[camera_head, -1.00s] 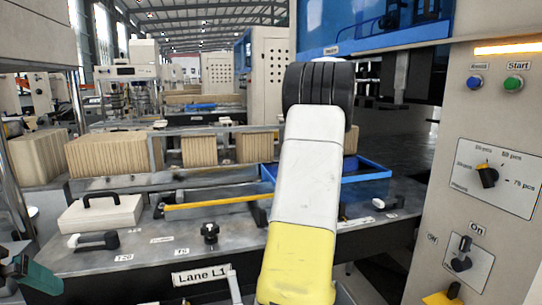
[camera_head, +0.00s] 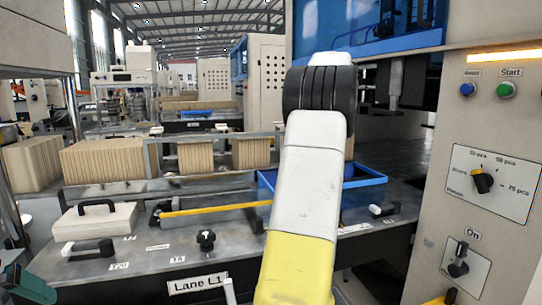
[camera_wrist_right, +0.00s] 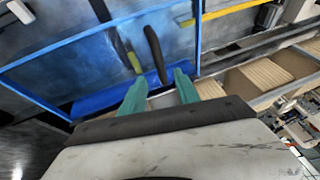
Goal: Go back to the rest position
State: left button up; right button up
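My right arm rises through the middle of the head view; its dark wrist hides the gripper there. In the right wrist view, the teal fingers of my right gripper (camera_wrist_right: 160,77) stand apart, over the blue tray (camera_wrist_right: 60,52). A dark, curved, handle-like thing (camera_wrist_right: 153,45) shows in the tray area beyond and between the fingertips; it does not look clamped. A small yellow-green piece (camera_wrist_right: 134,62) shows beside it. The blue tray also shows behind my right arm in the head view (camera_head: 368,182). A teal part of my left gripper (camera_head: 22,284) shows at the lower left corner, mostly cut off.
A control panel (camera_head: 490,135) with buttons and knobs stands close on the right. The Lane L1 bench (camera_head: 150,262) carries a beige block with a black handle (camera_head: 95,222), a yellow bar (camera_head: 215,209) and knobs. Brown stacks (camera_head: 103,160) stand behind a rail.

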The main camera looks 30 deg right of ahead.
jog(key=shift+s+r, duration=0.25)
jog(key=shift+r, duration=0.25)
jog(key=s+a+n+y, duration=0.1)
jog(key=s+a, duration=0.1)
jog(key=a, duration=1.1)
jog(key=s+a, duration=0.2)
jog(key=a, duration=1)
jog(key=s+a+f+n, duration=0.1)
jog(key=s+a+f, duration=0.4)
jog(key=s+a, duration=0.2)
jog(key=s+a+f+n+t, duration=0.1)
jog(key=s+a+f+n, duration=0.1)
jog(key=s+a+f, duration=0.4)
jog(key=s+a, duration=0.1)
jog(key=a, duration=0.3)
jog(key=shift+s+a+f, duration=0.2)
jog(key=shift+s+a, duration=0.05)
jog(key=shift+a, duration=0.15)
